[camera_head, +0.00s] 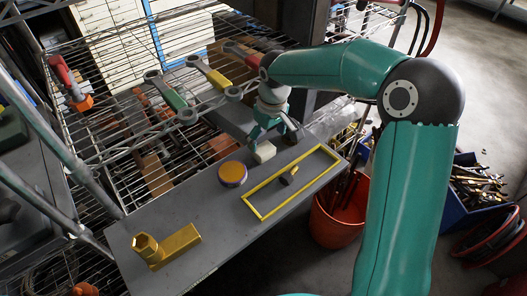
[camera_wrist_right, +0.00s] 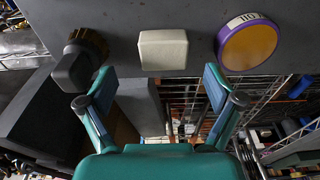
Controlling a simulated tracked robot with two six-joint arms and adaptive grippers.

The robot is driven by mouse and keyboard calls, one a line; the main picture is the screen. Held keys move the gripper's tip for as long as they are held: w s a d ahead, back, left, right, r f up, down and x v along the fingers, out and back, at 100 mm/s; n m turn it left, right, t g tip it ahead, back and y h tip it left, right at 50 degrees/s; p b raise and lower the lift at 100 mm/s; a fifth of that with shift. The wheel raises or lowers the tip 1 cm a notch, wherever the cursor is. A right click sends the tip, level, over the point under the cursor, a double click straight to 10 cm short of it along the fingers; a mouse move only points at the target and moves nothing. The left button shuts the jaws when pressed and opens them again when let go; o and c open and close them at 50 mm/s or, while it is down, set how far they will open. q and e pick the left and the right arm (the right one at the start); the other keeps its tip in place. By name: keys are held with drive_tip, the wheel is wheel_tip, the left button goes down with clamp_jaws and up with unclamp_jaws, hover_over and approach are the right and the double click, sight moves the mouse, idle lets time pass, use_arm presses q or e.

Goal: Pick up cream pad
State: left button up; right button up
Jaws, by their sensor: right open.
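The cream pad (camera_head: 264,152) is a small pale block on the grey board (camera_head: 200,205), near its far edge, just beyond the fingertips of my right gripper (camera_head: 279,130). In the right wrist view the cream pad (camera_wrist_right: 163,50) lies ahead of the open right gripper (camera_wrist_right: 160,82), roughly centred between the two fingers. The fingers look apart from it and nothing is between them. My left gripper is not in view.
A purple-rimmed orange disc (camera_head: 232,174) lies close to the pad. A yellow outlined rectangle (camera_head: 258,212) holds a small black object (camera_head: 289,175). A brass-coloured piece (camera_head: 165,246) stands at the near end. Wire shelving (camera_head: 95,130) lies behind; a red bucket (camera_head: 340,212) is at right.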

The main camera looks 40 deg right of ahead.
sight(264, 148)
drive_tip(key=f, duration=0.3)
drive_tip(key=f+p, duration=0.1)
drive_tip(key=f, duration=0.1)
drive_tip(key=shift+w+a, duration=0.25)
drive_tip(key=shift+w, duration=0.1)
drive_tip(key=c, duration=1)
